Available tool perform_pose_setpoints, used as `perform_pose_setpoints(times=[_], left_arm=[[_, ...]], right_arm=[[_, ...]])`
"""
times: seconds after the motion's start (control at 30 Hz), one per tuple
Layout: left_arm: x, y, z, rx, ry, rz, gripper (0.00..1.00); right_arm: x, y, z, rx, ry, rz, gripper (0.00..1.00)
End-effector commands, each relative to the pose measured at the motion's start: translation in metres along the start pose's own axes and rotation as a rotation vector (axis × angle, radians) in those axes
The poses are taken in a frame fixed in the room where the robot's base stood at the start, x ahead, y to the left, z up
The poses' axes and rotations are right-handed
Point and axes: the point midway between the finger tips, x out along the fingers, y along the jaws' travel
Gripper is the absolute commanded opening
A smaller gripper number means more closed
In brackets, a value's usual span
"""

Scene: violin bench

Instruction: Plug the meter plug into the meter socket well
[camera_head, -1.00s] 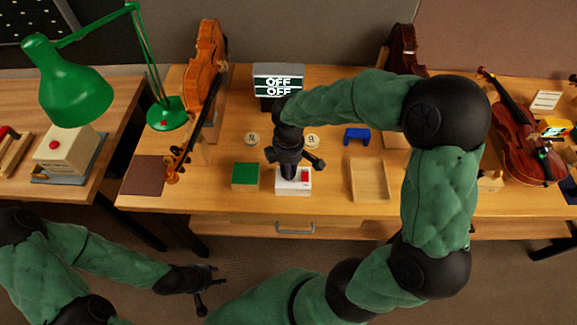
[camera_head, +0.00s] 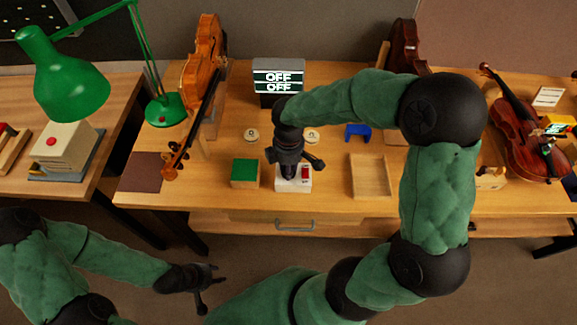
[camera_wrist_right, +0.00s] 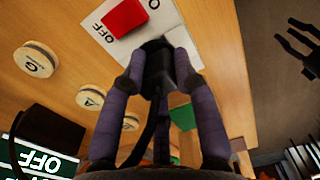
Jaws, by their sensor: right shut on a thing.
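My right gripper (camera_head: 289,168) is shut on the black meter plug (camera_wrist_right: 157,68), which has a dark cable. It points down over the white box (camera_head: 281,184) with a red switch (camera_head: 305,173). In the right wrist view the plug's tip meets the box's white top (camera_wrist_right: 176,36), beside the red switch (camera_wrist_right: 125,17). The plug and fingers hide the socket well, so I cannot tell how deep the plug sits. My left gripper (camera_head: 210,285) is open and empty, low in front of the bench.
A green block (camera_head: 245,172) stands left of the white box, and a wooden tray (camera_head: 371,195) lies to its right. Round labelled discs (camera_head: 251,134) and a blue stand (camera_head: 357,132) are behind. Violins (camera_head: 203,65) stand left and right.

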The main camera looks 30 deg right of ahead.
Motion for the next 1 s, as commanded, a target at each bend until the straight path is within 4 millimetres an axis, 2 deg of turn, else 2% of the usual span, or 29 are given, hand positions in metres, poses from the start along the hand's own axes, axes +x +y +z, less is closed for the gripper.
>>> perform_pose_setpoints(times=[0.03,0.07,0.13,0.17,0.57,0.73,1.0], left_arm=[[0.001,-0.001,0.000,0.000,0.000,0.000,0.40],[0.001,0.000,0.000,0.000,0.000,0.000,0.40],[0.001,0.000,0.000,0.000,0.000,0.000,0.40],[0.001,0.000,0.000,0.000,0.000,0.000,0.40],[0.001,0.000,0.000,0.000,0.000,0.000,0.40],[0.001,0.000,0.000,0.000,0.000,0.000,0.40],[0.001,0.000,0.000,0.000,0.000,0.000,0.40]], right_arm=[[0.002,0.000,0.000,0.000,0.000,0.000,0.01],[0.002,0.000,0.000,0.000,0.000,0.000,0.33],[0.001,0.000,0.000,0.000,0.000,0.000,0.53],[0.001,0.000,0.000,0.000,0.000,0.000,0.57],[-0.003,0.001,0.000,0.001,0.001,0.002,0.57],[-0.025,0.001,-0.001,0.000,0.002,0.005,0.57],[-0.079,0.001,-0.001,0.001,0.003,0.004,0.57]])
